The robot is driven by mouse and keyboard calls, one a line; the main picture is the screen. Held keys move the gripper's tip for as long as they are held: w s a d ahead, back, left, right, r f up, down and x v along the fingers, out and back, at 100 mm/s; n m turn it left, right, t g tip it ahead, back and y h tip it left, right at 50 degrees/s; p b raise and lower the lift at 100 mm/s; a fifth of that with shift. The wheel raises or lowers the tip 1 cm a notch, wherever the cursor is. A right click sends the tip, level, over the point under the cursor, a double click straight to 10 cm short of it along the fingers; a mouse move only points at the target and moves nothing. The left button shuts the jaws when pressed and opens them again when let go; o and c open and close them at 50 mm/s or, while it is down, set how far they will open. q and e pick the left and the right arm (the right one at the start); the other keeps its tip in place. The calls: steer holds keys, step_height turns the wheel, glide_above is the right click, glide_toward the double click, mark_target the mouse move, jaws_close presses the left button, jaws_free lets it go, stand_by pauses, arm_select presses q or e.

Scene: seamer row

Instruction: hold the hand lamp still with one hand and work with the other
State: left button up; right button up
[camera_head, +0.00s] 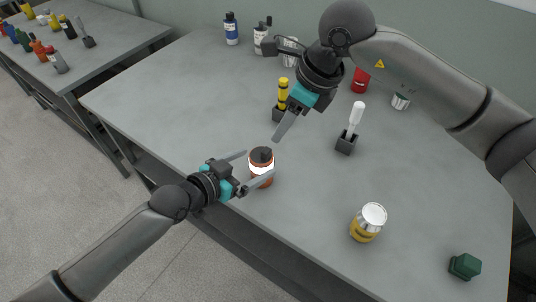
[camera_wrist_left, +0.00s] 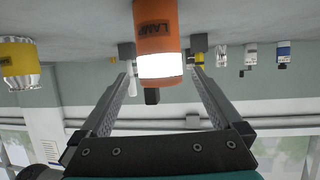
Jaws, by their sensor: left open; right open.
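The hand lamp (camera_head: 261,176) is orange with a bright white band and a black top. It stands upright near the table's front edge. In the left wrist view the lamp (camera_wrist_left: 156,35) appears upside down, with "LAMP" lettering on it. My left gripper (camera_head: 262,165) is open, with one finger on each side of the lamp. I cannot tell whether either finger touches it. In the left wrist view the left gripper (camera_wrist_left: 160,76) shows a gap beside the lamp on both sides. My right gripper (camera_head: 286,122) is open and empty, above the table behind the lamp; its fingers partly overlap in view.
A yellow-handled tool (camera_head: 282,90) and a white-handled tool (camera_head: 355,115) stand in dark blocks. A yellow jar (camera_head: 365,225) and a green block (camera_head: 465,265) are at the front right. Bottles (camera_head: 231,28), a red can (camera_head: 360,80) and a small tin (camera_head: 400,101) stand at the back.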

mark_target(269, 155)
arm_select(q)
steer(key=shift+x, duration=3.45)
steer(key=c, duration=1.5)
arm_select(e)
steer(key=shift+s+d+f, duration=0.1)
steer(key=shift+f, duration=0.05)
steer(key=shift+c, duration=1.4)
steer(key=d+f, duration=0.1)
steer(key=s+d+y, duration=0.1)
steer(key=s+d+f+m+t+y, duration=0.1)
steer(key=shift+d+f, duration=0.35)
steer(key=shift+d, duration=0.05)
jaws_close()
steer(key=s+d+t+y, duration=0.1)
steer(key=s+d+t, duration=0.1)
steer(key=s+d, duration=0.2)
steer(key=shift+s+d+r+y, duration=0.25)
steer(key=shift+d+r+y, duration=0.05)
steer(key=shift+d+y, duration=0.1)
steer(key=shift+a, duration=0.1)
